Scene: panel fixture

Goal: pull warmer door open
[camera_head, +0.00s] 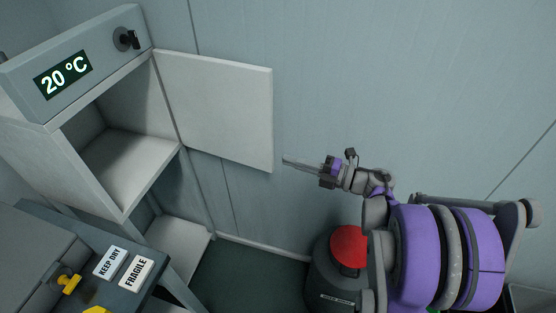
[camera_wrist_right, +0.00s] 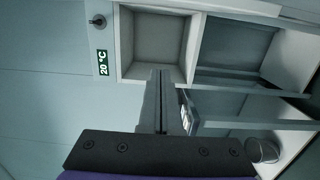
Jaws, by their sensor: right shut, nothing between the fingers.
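The warmer (camera_head: 75,65) stands at the left with a "20 °C" display and a black knob on its top panel. Its pale door (camera_head: 215,105) is swung wide open to the right, and the compartment behind it looks empty. The warmer's display (camera_wrist_right: 102,62) and open compartment (camera_wrist_right: 155,45) also show in the right wrist view. My right gripper (camera_head: 286,160) is just right of the door's free lower edge, apparently apart from it. Its fingers (camera_wrist_right: 160,100) are together with nothing between them. My left gripper is not in view.
A dark bin with a red top (camera_head: 349,246) stands on the floor below my right arm. The wall behind is bare.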

